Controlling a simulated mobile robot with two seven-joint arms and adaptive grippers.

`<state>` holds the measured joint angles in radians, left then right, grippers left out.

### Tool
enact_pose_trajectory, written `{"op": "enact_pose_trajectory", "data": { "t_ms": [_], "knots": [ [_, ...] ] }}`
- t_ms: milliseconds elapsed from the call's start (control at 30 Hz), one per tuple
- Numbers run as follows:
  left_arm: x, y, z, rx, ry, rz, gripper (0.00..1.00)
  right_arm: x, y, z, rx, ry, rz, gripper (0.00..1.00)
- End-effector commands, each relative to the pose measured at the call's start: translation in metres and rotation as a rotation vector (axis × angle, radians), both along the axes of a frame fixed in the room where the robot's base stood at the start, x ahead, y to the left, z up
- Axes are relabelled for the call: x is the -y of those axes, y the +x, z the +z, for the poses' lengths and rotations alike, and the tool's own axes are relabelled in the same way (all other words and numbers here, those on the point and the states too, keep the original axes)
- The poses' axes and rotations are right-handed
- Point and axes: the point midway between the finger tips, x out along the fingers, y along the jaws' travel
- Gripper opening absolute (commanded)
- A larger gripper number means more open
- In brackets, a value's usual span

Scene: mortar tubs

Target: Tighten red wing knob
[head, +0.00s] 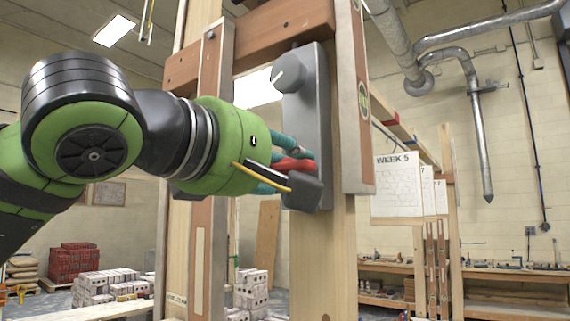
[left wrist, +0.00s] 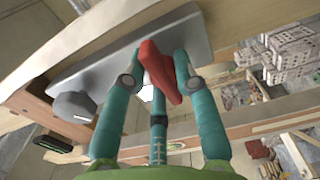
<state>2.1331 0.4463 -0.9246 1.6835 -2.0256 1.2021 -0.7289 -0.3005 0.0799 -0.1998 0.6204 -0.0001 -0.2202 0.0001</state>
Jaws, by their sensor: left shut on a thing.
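The red wing knob (head: 293,166) sits low on a grey metal plate (head: 307,110) that is fixed to a wooden post. My left gripper (head: 290,160) reaches in from the left, and its teal fingers are around the knob. In the left wrist view the red knob (left wrist: 158,72) lies between the teal fingers (left wrist: 155,85), which are shut on it. The knob's mount is partly hidden by the fingers and the wrist. My right gripper is in neither view.
A grey round dial (head: 287,75) with a white mark is on the plate above the knob. Wooden posts and a reddish crossbeam (head: 283,32) surround the plate. Stacked pale blocks (head: 252,289) stand on the floor behind. A paper sign (head: 396,185) hangs to the right.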

Motion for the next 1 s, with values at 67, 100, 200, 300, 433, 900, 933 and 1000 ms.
{"op": "enact_pose_trajectory", "data": {
  "t_ms": [67,100,200,300,433,900,933,1000],
  "knots": [
    [0.0027,0.0021,-0.0091,-0.01,0.027,0.0,0.0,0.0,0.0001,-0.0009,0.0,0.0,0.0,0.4],
    [0.0027,0.0021,-0.0092,-0.006,0.032,0.0,0.0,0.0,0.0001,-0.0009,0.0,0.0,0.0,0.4],
    [0.0028,0.0021,-0.0093,-0.001,0.04,0.0,0.0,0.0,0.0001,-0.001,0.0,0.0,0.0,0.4],
    [0.003,0.002,-0.0095,0.003,0.045,-0.001,0.0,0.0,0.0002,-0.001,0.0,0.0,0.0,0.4],
    [0.0031,0.0018,-0.0096,0.004,0.046,-0.001,0.0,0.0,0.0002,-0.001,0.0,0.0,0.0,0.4],
    [0.0038,0.0008,-0.0084,0.005,0.042,-0.004,0.49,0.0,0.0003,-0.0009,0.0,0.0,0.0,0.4],
    [0.0037,0.0007,-0.0081,0.005,0.042,-0.004,0.49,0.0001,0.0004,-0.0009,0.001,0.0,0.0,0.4],
    [0.0031,0.0,-0.0076,0.006,0.041,-0.004,0.49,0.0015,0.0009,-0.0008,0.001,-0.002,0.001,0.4]
  ]
}}
